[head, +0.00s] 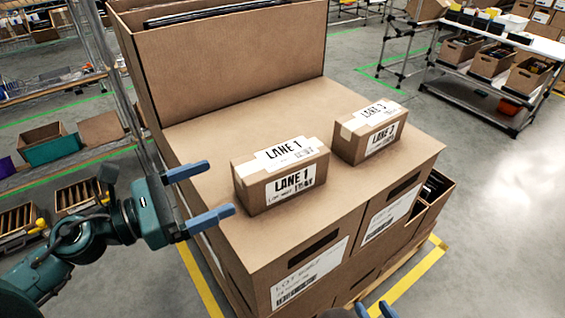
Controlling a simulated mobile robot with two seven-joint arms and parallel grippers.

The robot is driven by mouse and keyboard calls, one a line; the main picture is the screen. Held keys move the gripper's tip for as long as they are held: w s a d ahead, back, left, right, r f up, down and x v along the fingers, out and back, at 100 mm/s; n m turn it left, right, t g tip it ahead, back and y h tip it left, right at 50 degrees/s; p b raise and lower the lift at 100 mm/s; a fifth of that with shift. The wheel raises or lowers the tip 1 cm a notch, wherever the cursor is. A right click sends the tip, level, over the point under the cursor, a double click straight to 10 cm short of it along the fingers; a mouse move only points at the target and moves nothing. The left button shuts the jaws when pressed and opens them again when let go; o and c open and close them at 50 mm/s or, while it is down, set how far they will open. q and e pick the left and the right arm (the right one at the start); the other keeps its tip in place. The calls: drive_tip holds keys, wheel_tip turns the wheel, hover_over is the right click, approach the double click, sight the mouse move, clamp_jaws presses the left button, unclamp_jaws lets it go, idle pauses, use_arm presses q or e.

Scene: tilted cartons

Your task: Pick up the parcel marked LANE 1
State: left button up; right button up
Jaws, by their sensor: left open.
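The parcel marked LANE 1 (282,177) is a small brown carton with white labels on its top and front. It sits on the flat top of a large carton stack (225,125). A second small parcel (370,131), whose top label seems to read LANE 3, stands behind it to the right, with a narrow gap between. My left gripper (219,188) is open and empty, with blue fingers pointing right toward the LANE 1 parcel's left side, apart from it. My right gripper (375,309) shows only blue fingertips at the bottom edge; the rest is cut off.
A tall open carton (225,65) rises behind the parcels. A metal rack (70,85) with bins stands at the left, close to my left arm. A cart (490,70) with cartons is at the upper right. Floor at the right (500,220) is clear.

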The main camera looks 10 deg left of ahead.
sight(239, 177)
use_arm(q)
drive_tip(key=p+x, duration=0.2)
drive_tip(key=x, duration=0.3)
drive_tip(key=shift+w+d+r, duration=0.1)
drive_tip(key=shift+w, duration=0.1)
drive_tip(key=shift+w+d+p, duration=0.25)
drive_tip(key=shift+d+p, duration=0.1)
drive_tip(key=shift+p, duration=0.05)
drive_tip(key=w+d, duration=0.1)
drive_tip(key=w+d+f+p, duration=0.1)
drive_tip(key=w, duration=0.1)
drive_tip(key=shift+w+d+f, duration=0.1)
drive_tip(key=shift+d+f, duration=0.15)
drive_tip(key=shift+d, duration=0.15)
drive_tip(key=shift+w+d+f+p, duration=0.2)
drive_tip(key=shift+w+d+p, duration=0.1)
drive_tip(key=shift+d, duration=0.1)
use_arm(e)
drive_tip(key=shift+s+d+r+n, duration=0.1)
drive_tip(key=shift+r+n, duration=0.15)
drive_tip(key=shift+r, duration=0.3)
drive_tip(key=shift+s+d+r+n, duration=0.1)
drive_tip(key=shift+r+n, duration=0.15)
drive_tip(key=shift+r, duration=0.3)
use_arm(q)
drive_tip(key=shift+c, duration=0.5)
drive_tip(key=c, duration=1.2)
use_arm(e)
drive_tip(key=shift+w+r+h, duration=0.1)
drive_tip(key=shift+h, duration=0.2)
